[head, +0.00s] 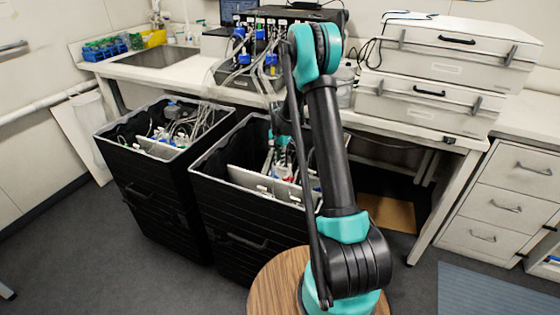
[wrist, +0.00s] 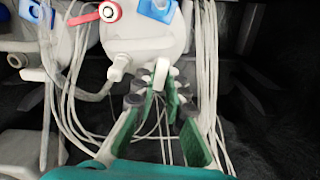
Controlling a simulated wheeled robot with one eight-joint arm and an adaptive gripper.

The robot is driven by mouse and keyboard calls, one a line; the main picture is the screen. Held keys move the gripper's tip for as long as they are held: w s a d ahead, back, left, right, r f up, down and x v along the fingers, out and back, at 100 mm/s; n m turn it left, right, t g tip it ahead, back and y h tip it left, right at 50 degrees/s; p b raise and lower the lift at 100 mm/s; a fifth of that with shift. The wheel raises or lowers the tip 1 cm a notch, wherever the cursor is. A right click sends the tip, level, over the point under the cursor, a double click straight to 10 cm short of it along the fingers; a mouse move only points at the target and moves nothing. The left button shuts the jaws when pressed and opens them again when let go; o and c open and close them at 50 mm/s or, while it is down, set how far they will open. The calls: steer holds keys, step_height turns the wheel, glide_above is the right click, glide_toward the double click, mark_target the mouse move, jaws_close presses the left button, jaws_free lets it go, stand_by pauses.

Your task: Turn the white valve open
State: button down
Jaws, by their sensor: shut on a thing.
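The white valve (wrist: 161,73) shows in the wrist view as a small upright white handle beside a rounded white vessel (wrist: 145,38) with a white side port. My gripper (wrist: 161,98) reaches in from below, its green-padded fingertips close together on either side of the valve handle and shut on it. The fingertips hide the handle's lower part. In the head view, my arm reaches down into the right black crate (head: 240,245), and I cannot make out the valve there.
A red-ringed port (wrist: 109,12) and blue clips sit on the vessel. Thin pale tubes hang around my fingers. A second black crate (head: 150,200) with tubing stands at the left. A bench (head: 150,72) with tubed equipment runs behind, with white cases (head: 450,60) at the right.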

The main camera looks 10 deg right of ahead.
steer(key=shift+n, duration=1.5)
steer(key=c, duration=1.9)
jaws_free()
steer(key=shift+o, duration=0.2)
step_height(320, 180, up, 12)
